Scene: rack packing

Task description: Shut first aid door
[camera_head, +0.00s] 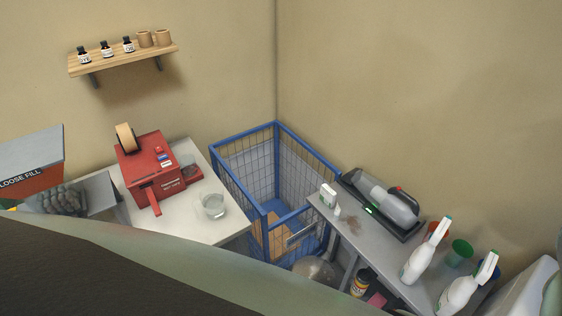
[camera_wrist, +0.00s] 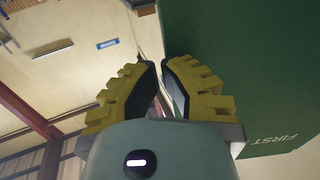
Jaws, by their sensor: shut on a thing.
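The green first aid cabinet (camera_wrist: 262,60) fills the right of the wrist view, with the word FIRST upside down on its face. My gripper (camera_wrist: 164,70) has yellow ribbed fingers close together at the cabinet's left edge. It is shut on the first aid door, though the fingers hide most of the gripped part. How far open the door stands cannot be told. Neither the cabinet nor my gripper shows in the head view.
In the head view a white table (camera_head: 208,225) holds a red tape machine (camera_head: 150,172) and a glass bowl (camera_head: 214,206). A blue wire cage (camera_head: 262,190) stands in the corner. A grey bench (camera_head: 385,255) with white spray bottles (camera_head: 420,262) is at right. My arm blocks the lower left.

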